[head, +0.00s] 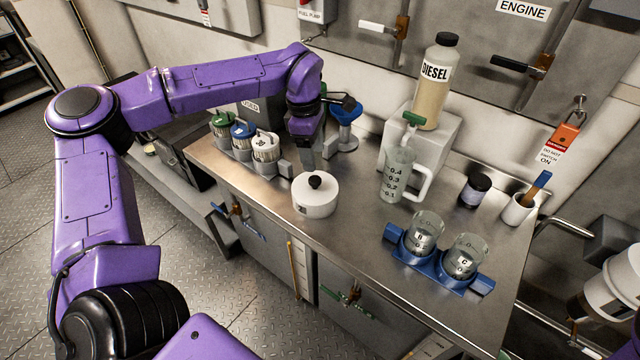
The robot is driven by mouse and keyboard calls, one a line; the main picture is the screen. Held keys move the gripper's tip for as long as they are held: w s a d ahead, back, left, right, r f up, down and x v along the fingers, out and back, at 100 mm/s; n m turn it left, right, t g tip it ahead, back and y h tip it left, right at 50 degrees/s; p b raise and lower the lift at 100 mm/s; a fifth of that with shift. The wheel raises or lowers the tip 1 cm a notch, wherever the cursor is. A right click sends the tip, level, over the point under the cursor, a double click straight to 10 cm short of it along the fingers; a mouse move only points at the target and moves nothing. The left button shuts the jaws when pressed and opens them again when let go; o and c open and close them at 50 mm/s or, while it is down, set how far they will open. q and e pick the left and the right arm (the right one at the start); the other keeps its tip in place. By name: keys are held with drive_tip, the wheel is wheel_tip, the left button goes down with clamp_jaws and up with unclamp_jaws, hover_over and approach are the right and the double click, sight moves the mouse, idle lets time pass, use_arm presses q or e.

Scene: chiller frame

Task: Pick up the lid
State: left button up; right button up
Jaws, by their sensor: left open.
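The lid, a white round disc with a black knob (315,183), sits on a white round body (316,203) on the steel counter. I cannot clearly tell where the lid ends and the body begins. My left gripper (312,160) points down just behind and above the knob. It is open and appears empty; its fingers are partly hidden by the wrist and small in the picture. My right gripper is not in view.
On the steel counter (345,260), several capped jars (265,150) stand left of the gripper. A measuring jug (397,178) stands right of the lid, before a diesel bottle (433,85). A blue rack (432,268) holds two glass beakers. Counter in front of the lid is clear.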

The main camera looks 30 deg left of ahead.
sight(315, 179)
use_arm(q)
wheel_tip(315, 179, down, 8)
drive_tip(key=shift+p, duration=0.85)
clamp_jaws()
